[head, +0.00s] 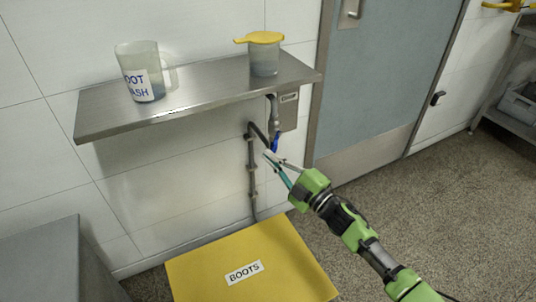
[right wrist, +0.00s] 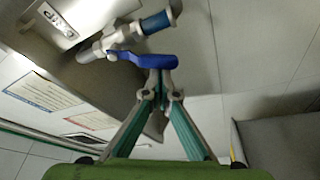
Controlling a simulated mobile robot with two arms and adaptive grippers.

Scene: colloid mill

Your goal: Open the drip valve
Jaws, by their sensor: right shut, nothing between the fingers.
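The drip valve (head: 273,112) hangs from a pipe under the right end of the steel shelf, with its blue lever (head: 275,143) low on it. In the right wrist view the pale valve body (right wrist: 112,42) and the blue lever (right wrist: 140,60) show close up. My right gripper (head: 270,155) is just below the lever in the head view. In the right wrist view its fingertips (right wrist: 163,78) are shut together, empty, right at the lever's end; I cannot tell whether they touch it. My left gripper is not in view.
The steel shelf (head: 190,95) holds a clear jug (head: 140,75) and a yellow-lidded container (head: 264,57). A grey box (head: 288,112) and grey pipes (head: 252,170) are on the wall by the valve. A yellow BOOTS mat (head: 210,262) lies below. A blue-grey door (head: 380,75) stands to the right.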

